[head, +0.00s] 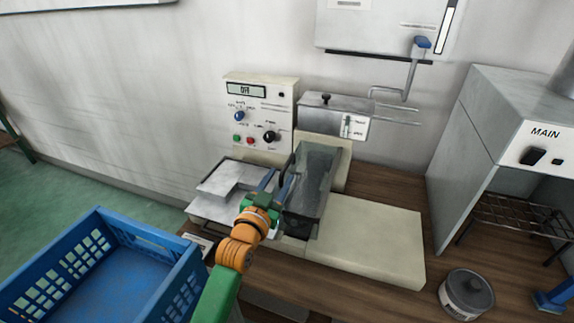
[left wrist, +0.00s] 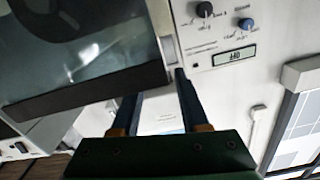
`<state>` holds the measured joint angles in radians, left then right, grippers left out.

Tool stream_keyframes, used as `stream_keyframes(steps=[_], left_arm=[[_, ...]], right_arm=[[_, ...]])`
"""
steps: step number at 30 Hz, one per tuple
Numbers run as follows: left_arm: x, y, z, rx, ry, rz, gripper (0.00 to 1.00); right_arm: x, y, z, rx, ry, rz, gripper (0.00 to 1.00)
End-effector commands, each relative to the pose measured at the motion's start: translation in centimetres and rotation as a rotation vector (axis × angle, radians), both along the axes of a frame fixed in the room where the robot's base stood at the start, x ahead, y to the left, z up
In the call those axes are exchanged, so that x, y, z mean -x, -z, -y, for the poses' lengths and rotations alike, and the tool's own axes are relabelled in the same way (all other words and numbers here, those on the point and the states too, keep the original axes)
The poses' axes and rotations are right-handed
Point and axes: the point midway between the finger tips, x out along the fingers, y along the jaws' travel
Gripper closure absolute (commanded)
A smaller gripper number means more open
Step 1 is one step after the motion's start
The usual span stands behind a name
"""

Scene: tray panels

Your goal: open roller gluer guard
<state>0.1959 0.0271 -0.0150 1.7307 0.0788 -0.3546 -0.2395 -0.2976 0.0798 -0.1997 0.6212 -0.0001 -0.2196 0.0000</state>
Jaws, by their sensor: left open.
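The roller gluer's guard (head: 316,172) is a dark, see-through cover in a grey frame, at the middle of the machine in the head view. It looks lowered over the rollers. My left gripper (head: 279,184) is open at the guard's left side, its two blue fingers pointing toward the guard. In the left wrist view the guard (left wrist: 85,62) fills the upper left, and the open fingers (left wrist: 156,88) lie close to its frame corner. I cannot tell whether they touch it. My right gripper is not in view.
The control panel (head: 260,113) behind shows OFF. A pale board (head: 365,240) lies right of the guard and metal plates (head: 222,188) left. A blue crate (head: 180,262) stands front left. A grey pot (head: 466,294) and an oven-like MAIN cabinet (head: 478,110) are at right.

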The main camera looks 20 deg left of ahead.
Motion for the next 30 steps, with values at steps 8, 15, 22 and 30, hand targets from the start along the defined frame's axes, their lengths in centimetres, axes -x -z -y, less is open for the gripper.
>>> stream_keyframes(steps=[8,15,22,30], left_arm=[[-3.8,0.0,0.2,-0.001,0.001,-0.001,0.55],[-4.6,0.0,0.2,-0.001,0.000,-0.001,0.55],[-4.6,0.0,0.2,-0.001,0.000,-0.001,0.77],[-4.5,0.0,0.2,-0.001,0.000,-0.001,1.00]], right_arm=[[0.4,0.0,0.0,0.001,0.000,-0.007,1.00],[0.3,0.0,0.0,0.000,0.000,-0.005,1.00],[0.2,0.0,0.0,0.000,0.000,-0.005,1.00],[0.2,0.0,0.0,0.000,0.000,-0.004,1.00]])
